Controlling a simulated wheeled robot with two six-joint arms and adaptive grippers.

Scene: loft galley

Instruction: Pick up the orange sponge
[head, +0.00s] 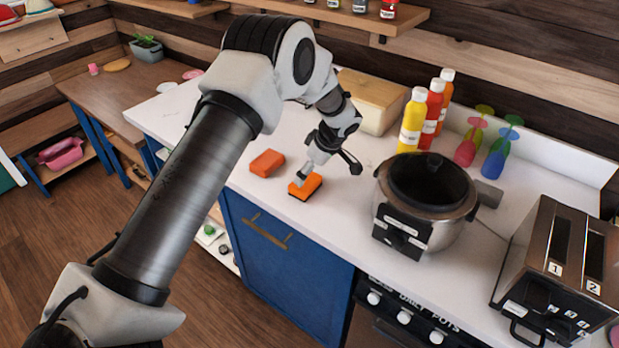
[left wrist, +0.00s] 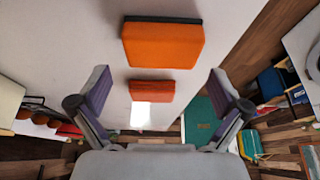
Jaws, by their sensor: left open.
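The orange sponge (head: 308,187) lies flat on the white counter near its front edge, with a dark layer along its side. It also shows in the left wrist view (left wrist: 163,44), large and above the middle, with its dark edge at the top. My left gripper (head: 300,180) is over the sponge in the head view and hides part of it. I cannot tell whether a fingertip touches the sponge. My right gripper is not in view.
A red-orange block (head: 267,162) lies left of the sponge. A cooker pot (head: 425,205) stands to the right, with a toaster (head: 560,265) beyond it. Sauce bottles (head: 412,122) and a tan box (head: 372,100) stand at the back.

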